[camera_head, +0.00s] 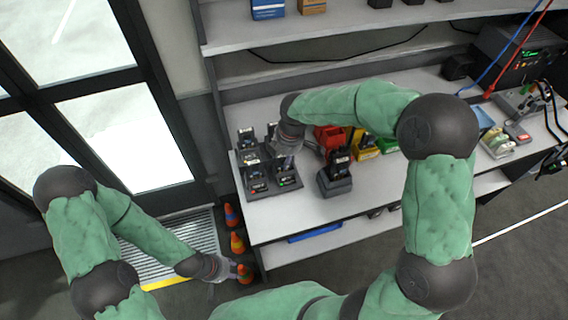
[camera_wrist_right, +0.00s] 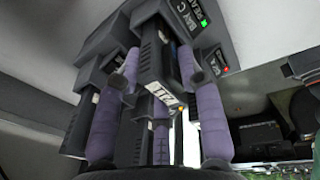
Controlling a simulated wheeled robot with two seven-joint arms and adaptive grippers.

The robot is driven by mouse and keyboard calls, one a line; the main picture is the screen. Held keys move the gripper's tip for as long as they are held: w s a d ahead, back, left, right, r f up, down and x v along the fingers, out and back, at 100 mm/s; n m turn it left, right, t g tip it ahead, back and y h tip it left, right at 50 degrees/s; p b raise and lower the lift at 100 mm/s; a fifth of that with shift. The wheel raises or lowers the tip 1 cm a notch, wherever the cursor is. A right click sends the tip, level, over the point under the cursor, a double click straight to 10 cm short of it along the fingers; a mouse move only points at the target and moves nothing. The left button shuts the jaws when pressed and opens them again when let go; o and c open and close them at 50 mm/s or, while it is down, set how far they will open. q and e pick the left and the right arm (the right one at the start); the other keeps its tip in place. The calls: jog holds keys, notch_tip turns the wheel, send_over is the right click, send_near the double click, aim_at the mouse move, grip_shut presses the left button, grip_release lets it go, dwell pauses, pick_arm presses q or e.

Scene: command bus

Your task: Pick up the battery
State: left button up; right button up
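A dark multi-bay charger (camera_head: 285,188) with several black batteries stands at the left end of the white bench. My right gripper (camera_head: 287,150) reaches over its back right part, and the arm hides part of it. In the right wrist view, the purple-padded fingers (camera_wrist_right: 165,85) are spread to either side of a black battery (camera_wrist_right: 155,55) with a pale label. I cannot tell whether they press on it. The battery appears to be still at the charger. My left gripper (camera_head: 218,268) hangs low beside the bench, seemingly empty; its finger opening is unclear.
A black radio in a base (camera_head: 336,178) stands right of the charger. Red, yellow and green bins (camera_head: 365,145) are behind it. Orange cones (camera_head: 237,243) stand on the floor near my left gripper. A shelf (camera_head: 300,30) overhangs the bench. The bench front is clear.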

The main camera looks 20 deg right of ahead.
jog(key=shift+c, duration=0.6)
jog(key=shift+r, duration=0.1)
grip_shut()
jog(key=shift+w+r, duration=0.1)
jog(key=shift+w, duration=0.05)
jog(key=shift+w+r, duration=0.1)
jog(key=shift+r, duration=0.5)
notch_tip(320, 180, up, 2)
jog(key=shift+r+p, duration=0.2)
jog(key=shift+p, duration=0.4)
jog(key=s+a+r+p, duration=0.4)
jog(key=s+a+r, duration=0.5)
jog(key=a, duration=0.1)
jog(key=shift+s+a, duration=0.25)
jog(key=shift+a, duration=0.05)
